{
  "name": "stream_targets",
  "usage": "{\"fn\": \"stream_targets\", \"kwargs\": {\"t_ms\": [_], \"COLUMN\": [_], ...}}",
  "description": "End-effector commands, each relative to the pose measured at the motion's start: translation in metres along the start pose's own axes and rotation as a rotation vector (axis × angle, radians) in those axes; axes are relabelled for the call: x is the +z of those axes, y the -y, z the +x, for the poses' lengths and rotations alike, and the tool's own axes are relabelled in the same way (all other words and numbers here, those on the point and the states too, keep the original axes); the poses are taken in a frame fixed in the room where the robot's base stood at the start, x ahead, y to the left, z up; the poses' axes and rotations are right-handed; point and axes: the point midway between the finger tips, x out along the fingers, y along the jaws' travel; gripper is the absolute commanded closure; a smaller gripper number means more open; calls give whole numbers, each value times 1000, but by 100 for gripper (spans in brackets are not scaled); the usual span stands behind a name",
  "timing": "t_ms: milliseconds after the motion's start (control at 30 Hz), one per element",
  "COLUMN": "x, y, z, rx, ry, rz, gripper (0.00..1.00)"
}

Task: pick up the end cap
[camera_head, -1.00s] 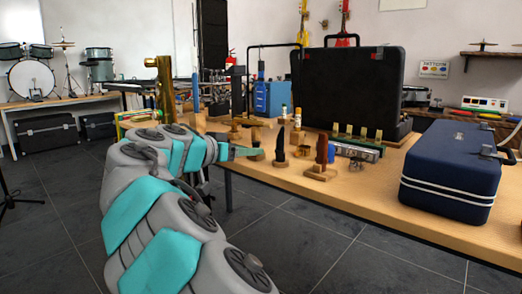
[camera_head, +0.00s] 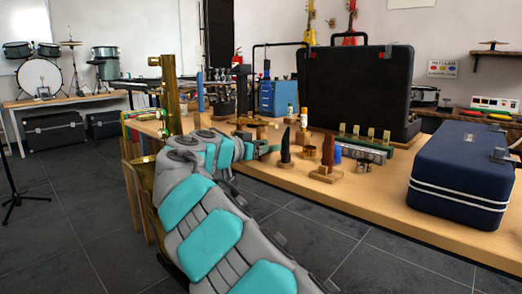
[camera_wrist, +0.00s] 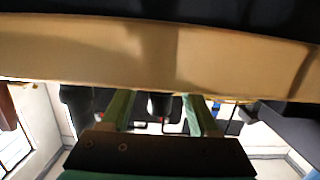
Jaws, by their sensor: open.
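My gripper (camera_head: 274,149) is at the table's near edge in the head view, pointing right. In the wrist view its two green fingers (camera_wrist: 160,112) stand apart, open. A small dark rounded thing (camera_wrist: 160,104) shows between the fingers there; I cannot tell whether it is the end cap or how far off it is. In the head view I cannot pick out the end cap with certainty. A dark upright piece on a wooden base (camera_head: 285,148) stands just right of my gripper. My arm hides part of the table's near side.
A tall brass-coloured piece (camera_head: 169,90) rises left of my arm.

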Motion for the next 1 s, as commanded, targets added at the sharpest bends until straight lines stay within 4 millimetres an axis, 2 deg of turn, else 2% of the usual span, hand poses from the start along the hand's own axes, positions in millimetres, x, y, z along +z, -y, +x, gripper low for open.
{"fn": "stream_targets", "kwargs": {"t_ms": [233,767,1000], "x": [0,0,0], "y": [0,0,0], "z": [2,2,2], "rx": [-1,-1,-1], "ry": [-1,-1,-1], "rz": [0,0,0], "gripper": [41,100,100]}}
